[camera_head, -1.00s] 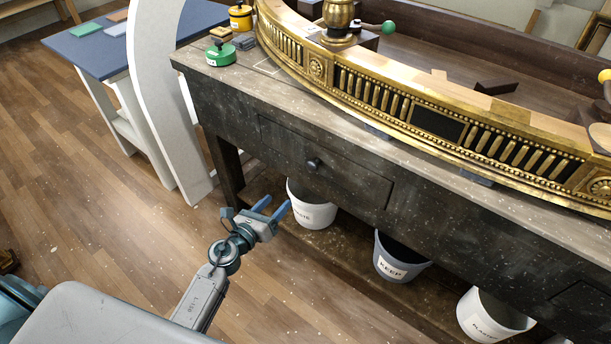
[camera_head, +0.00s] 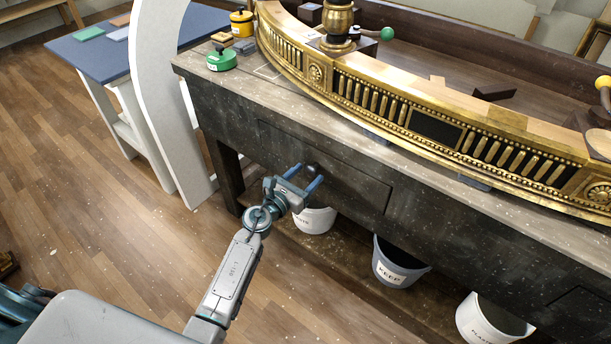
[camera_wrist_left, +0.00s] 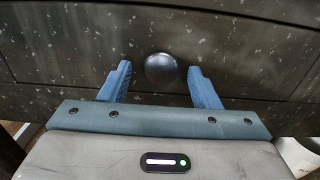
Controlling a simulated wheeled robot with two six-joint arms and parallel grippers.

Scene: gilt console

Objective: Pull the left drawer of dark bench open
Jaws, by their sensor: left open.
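The dark bench (camera_head: 235,125) runs from the upper left to the lower right in the head view. Its left drawer (camera_head: 355,186) is flush with the front. The drawer's round dark knob (camera_head: 311,169) shows between the fingers of my left gripper (camera_head: 306,176). In the left wrist view the knob (camera_wrist_left: 161,68) lies between and slightly beyond the two blue fingertips (camera_wrist_left: 160,72), with a gap on each side. My left gripper is open and empty. My right gripper is not in view.
A curved gilt frontage (camera_head: 385,103) lies on the bench top. White and grey buckets, including one marked KEEP (camera_head: 398,266), stand on the shelf below. A white arch (camera_head: 150,100) stands at the left by a blue-topped table (camera_head: 88,52). The floor in front is clear.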

